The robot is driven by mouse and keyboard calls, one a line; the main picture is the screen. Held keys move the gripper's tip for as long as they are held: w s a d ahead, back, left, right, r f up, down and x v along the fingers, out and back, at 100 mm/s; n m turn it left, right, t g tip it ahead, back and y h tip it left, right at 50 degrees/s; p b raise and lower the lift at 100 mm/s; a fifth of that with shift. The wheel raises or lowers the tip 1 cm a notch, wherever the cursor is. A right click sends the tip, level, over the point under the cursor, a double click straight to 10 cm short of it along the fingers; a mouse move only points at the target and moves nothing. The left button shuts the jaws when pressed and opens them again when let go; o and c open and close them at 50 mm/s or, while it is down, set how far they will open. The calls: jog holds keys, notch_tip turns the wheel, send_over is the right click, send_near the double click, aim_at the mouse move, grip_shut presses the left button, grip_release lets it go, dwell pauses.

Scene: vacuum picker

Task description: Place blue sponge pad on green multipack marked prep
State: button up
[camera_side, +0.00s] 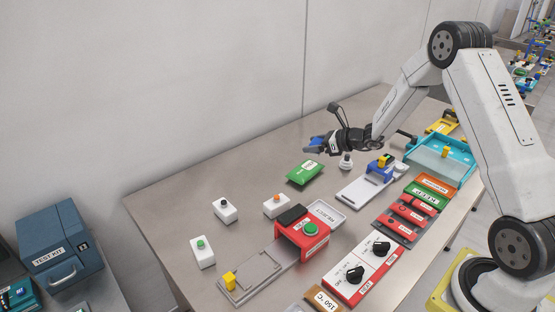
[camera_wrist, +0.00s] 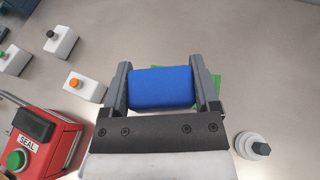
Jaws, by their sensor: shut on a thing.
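The blue sponge pad (camera_wrist: 161,88) is held between the two fingers of my gripper (camera_wrist: 163,90) in the wrist view. In the side view my gripper (camera_side: 320,144) holds the blue pad (camera_side: 311,149) in the air, up and right of the green multipack in the picture. The green multipack (camera_side: 304,172) lies flat on the table and has a small white label too small to read. In the wrist view the multipack (camera_wrist: 213,78) is mostly hidden behind the pad and the fingers; only green parts show around them.
A white button box with an orange button (camera_side: 276,206) and a red SEAL station (camera_side: 302,236) stand near the multipack. A white knob-like piece (camera_side: 346,162) stands to its right, also in the wrist view (camera_wrist: 255,147).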

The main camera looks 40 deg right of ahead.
send_over(304, 167)
jog(key=shift+s+a+f, duration=0.1)
jog(key=shift+f, duration=1.15)
jog(key=shift+s+f, duration=0.1)
jog(key=shift+f, duration=1.15)
jog(key=shift+w+f, duration=0.25)
jog(key=shift+f, duration=1.55)
jog(key=shift+f, duration=0.15)
jog(key=o, duration=1.2)
jog(key=shift+c, duration=0.2)
